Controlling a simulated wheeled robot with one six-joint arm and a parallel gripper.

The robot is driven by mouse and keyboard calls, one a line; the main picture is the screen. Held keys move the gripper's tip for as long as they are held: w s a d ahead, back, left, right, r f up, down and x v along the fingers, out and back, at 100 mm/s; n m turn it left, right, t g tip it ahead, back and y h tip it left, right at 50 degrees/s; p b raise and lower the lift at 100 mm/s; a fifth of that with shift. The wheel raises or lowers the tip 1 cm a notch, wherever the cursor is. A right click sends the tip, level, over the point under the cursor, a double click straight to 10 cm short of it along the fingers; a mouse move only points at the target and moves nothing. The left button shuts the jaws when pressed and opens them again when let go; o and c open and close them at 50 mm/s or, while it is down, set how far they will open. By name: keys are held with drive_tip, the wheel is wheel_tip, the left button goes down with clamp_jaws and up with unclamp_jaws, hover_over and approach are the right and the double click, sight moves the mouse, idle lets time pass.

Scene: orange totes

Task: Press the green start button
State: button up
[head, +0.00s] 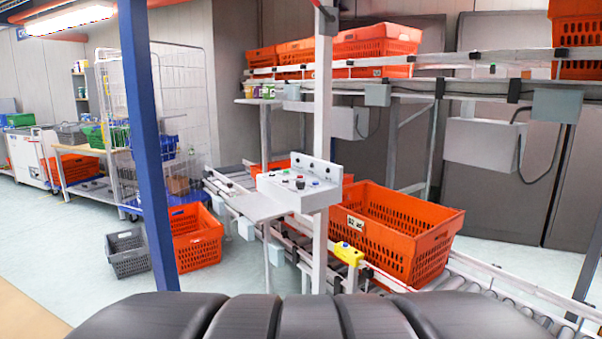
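A light grey control panel (300,190) with several small coloured buttons is mounted on a grey post, in the middle of the head view. Its buttons are too small for me to tell surely which one is the green start button. A red one and a blue one seem to show. A small yellow box (348,253) sits lower, on the conveyor's near rail; its top detail is unclear. My gripper is outside the view, so its place relative to the panel is hidden.
A large orange tote (400,245) sits on the lower conveyor behind the post. More orange totes (375,42) stand on the upper conveyor. A blue post (148,150) rises at left. A grey crate (127,254) and an orange tote (196,237) are on the floor. The left floor is mostly clear.

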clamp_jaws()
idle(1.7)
